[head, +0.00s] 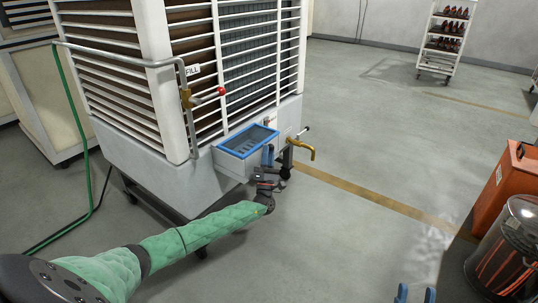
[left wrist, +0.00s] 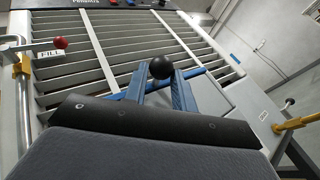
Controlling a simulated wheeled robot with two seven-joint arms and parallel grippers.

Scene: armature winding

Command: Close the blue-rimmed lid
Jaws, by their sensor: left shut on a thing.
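The blue-rimmed lid (head: 233,149) shows at the top of a small grey box on the front of the white slatted cooler; I cannot tell how far it is open. In the left wrist view, part of a blue rim (left wrist: 194,72) shows behind my fingers. My left gripper (head: 267,157) is at the box's right front corner. In the left wrist view, its blue fingers (left wrist: 160,84) are shut on a round black knob (left wrist: 160,67). My right gripper (head: 416,295) shows only as two blue fingertips, apart and empty, at the bottom edge.
A brass spout (head: 303,148) sticks out just right of the box. A pipe with a red-knobbed valve (head: 221,91) stands by the FILL label. An orange cabinet (head: 504,190) and glass-sided drum (head: 507,255) stand at right. Middle floor is clear.

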